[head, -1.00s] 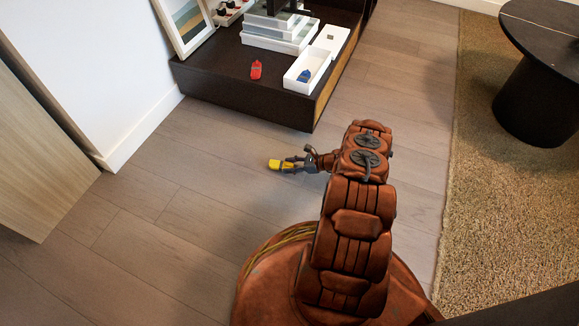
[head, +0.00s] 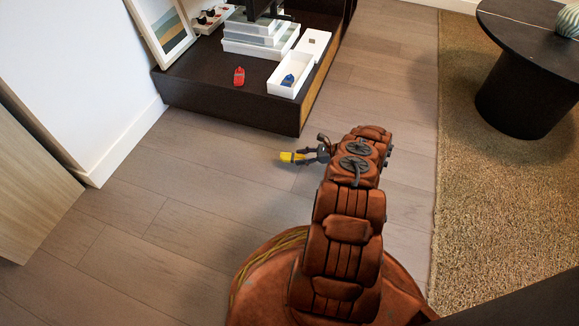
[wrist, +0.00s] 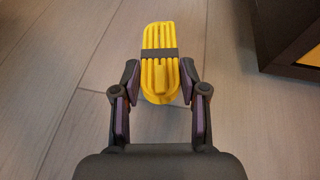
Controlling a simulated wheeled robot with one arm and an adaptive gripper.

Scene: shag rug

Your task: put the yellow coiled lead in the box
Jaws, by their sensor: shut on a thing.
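The yellow coiled lead (head: 287,157) has a dark band around its middle, which shows in the wrist view (wrist: 158,72). My gripper (head: 304,155) is shut on it, with one finger on each side of its near end in the wrist view (wrist: 158,88). The lead is held out over the wooden floor, in front of the low dark unit. The white open box (head: 291,76) sits on the unit's top near its right edge, with a blue item (head: 288,80) inside.
The low dark unit (head: 220,104) also bears a red item (head: 239,76), stacked white boxes (head: 258,42), a white closed box (head: 314,43) and a picture frame (head: 164,30). A shag rug (head: 500,200) and round black table (head: 520,90) are at right. Floor between is clear.

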